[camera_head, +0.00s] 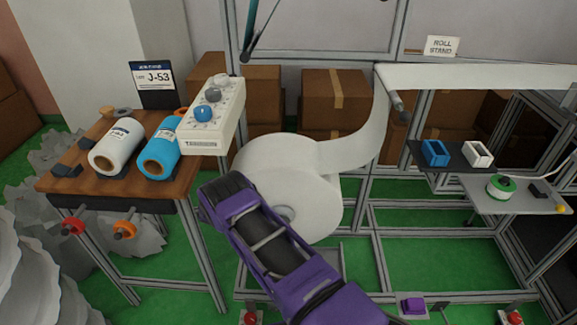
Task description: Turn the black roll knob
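My arm, purple and black, reaches up from the bottom right, and its dark end, where my gripper (224,190) is, covers the left edge of the big white roll (285,185). The fingers are hidden, so I cannot tell whether they are open or shut or touch anything. I cannot make out a black roll knob for certain; it may be hidden behind my arm. An orange knob (124,229) and a red knob (72,226) stick out under the wooden table's front edge.
A white control box (212,113) with blue and grey knobs stands just above and left of my gripper. The wooden table (110,190) at left holds a white roll (117,146) and a blue roll (160,150). A metal frame (365,215) stands right of the big roll.

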